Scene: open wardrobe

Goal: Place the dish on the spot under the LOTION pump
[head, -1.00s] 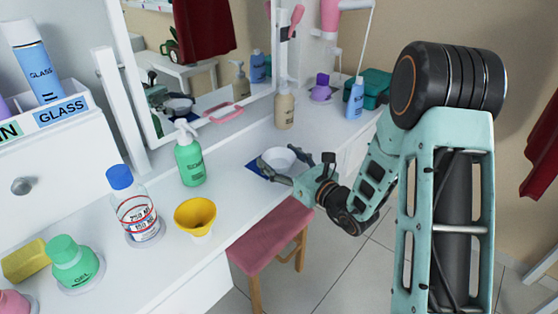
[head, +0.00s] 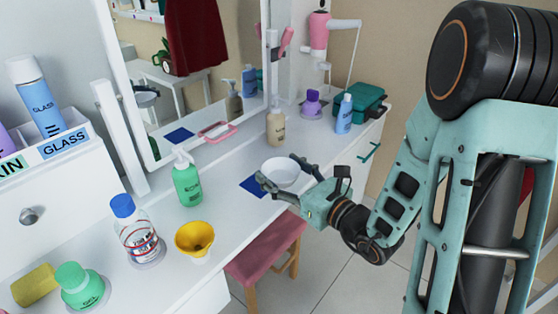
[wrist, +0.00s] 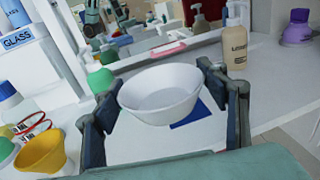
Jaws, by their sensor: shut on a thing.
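The dish is a white round bowl (head: 281,170), upright between the fingers of my gripper (head: 283,180). My gripper is shut on it, and the wrist view shows the bowl (wrist: 160,97) between the two dark fingers. The bowl appears raised above the white tabletop, though the gap is hard to judge. The beige pump bottle (head: 276,127) stands behind the bowl; its label looks like LOTION in the wrist view (wrist: 236,45). No marked spot shows at its base. A blue square (head: 253,187) lies on the table, partly covered by the bowl in view.
A green pump bottle (head: 187,178) stands left of the bowl. A yellow cup (head: 194,240) and a blue-capped bottle (head: 135,230) stand nearer. A pink-rimmed item (head: 215,131) lies by the mirror. Purple (head: 311,105) and blue (head: 344,115) bottles stand farther right.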

